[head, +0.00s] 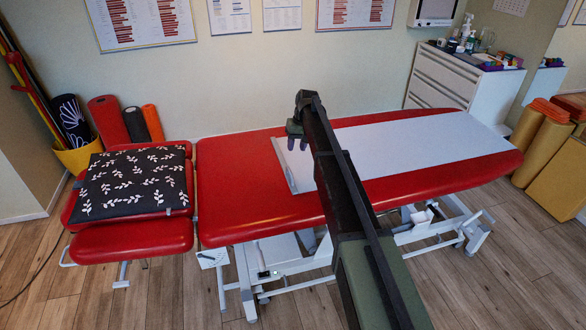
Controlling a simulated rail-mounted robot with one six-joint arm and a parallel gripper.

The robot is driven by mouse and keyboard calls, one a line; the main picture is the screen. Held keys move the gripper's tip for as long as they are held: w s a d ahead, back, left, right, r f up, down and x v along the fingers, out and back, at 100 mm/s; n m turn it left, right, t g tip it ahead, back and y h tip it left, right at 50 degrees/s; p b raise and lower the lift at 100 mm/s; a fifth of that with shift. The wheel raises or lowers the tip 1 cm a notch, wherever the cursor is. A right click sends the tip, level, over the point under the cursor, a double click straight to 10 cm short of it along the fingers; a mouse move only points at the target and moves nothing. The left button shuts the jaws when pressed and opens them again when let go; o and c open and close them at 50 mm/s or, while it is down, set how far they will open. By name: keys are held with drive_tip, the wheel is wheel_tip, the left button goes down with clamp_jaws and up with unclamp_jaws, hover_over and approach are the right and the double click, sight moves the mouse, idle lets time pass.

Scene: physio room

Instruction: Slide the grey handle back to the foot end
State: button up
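A red treatment table (235,185) runs across the view, with its headrest and a black leaf-patterned pillow (135,183) at the left. A pale grey-white sheet (420,145) covers its right part. A narrow grey bar (289,178) lies along the sheet's left end, near the table's middle; I take it for the grey handle. My gripper (297,145) points down over the far part of this bar. Its small fingertips seem close to the bar, but contact and the gap between them cannot be made out. My arm hides part of the sheet and table.
A white drawer cabinet (445,80) with bottles and small items stands behind the right end. Yellow and orange rolls (540,140) stand at the far right. Rolled mats (108,122) stand behind the headrest. The red surface left of the bar is bare.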

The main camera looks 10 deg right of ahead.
sight(290, 172)
drive_tip(key=f+b, duration=0.3)
drive_tip(key=a+f+b, duration=0.1)
drive_tip(key=f+b, duration=0.3)
drive_tip(key=a+f+b, duration=0.1)
drive_tip(key=f+b, duration=0.2)
drive_tip(key=f, duration=0.1)
drive_tip(key=shift+s+a+b, duration=0.1)
drive_tip(key=shift+s+b, duration=0.05)
drive_tip(key=shift+b, duration=0.2)
drive_tip(key=shift+r, duration=0.2)
drive_tip(key=shift+c, duration=0.5)
clamp_jaws()
